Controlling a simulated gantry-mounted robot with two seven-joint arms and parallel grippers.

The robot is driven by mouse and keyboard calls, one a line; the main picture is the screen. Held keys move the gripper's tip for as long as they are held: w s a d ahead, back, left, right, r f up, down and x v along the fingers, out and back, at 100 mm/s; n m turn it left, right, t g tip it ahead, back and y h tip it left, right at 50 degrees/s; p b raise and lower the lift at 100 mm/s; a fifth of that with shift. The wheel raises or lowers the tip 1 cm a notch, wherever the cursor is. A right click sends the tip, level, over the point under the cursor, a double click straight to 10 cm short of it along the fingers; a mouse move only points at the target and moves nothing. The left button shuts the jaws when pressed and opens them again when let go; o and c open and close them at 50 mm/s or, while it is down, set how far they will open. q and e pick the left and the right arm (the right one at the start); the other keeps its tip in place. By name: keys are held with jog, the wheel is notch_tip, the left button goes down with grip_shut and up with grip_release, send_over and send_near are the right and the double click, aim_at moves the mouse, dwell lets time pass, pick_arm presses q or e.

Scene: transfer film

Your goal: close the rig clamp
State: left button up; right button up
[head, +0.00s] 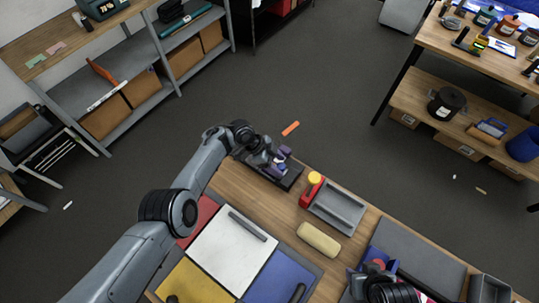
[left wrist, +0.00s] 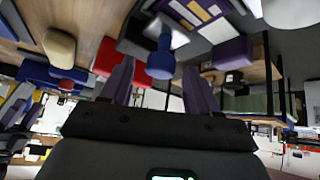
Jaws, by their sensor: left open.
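The rig (head: 291,181) is a dark flat base at the far edge of the wooden bench, partly covered by my left gripper in the head view. My left gripper (head: 278,156) is over it, its purple fingers spread. In the left wrist view a blue round-ended knob (left wrist: 160,62), which looks like the clamp's handle, shows between the open fingers of the left gripper (left wrist: 158,86). I see no contact with either finger. Whether the clamp is open or shut is hard to tell. My right gripper (head: 377,266) is low in the head view, its jaws unclear.
Beside the rig are a red block with a yellow top (head: 312,188) and a grey tray (head: 338,206). A tan roll (head: 319,240) lies nearer. White (head: 233,252), yellow and blue panels cover the near left. Open floor lies beyond the bench.

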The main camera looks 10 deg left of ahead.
pick_arm(q)
jog(key=p+v, duration=0.2)
jog(key=v, duration=0.8)
jog(key=shift+p, duration=0.35)
jog(key=shift+a, duration=0.15)
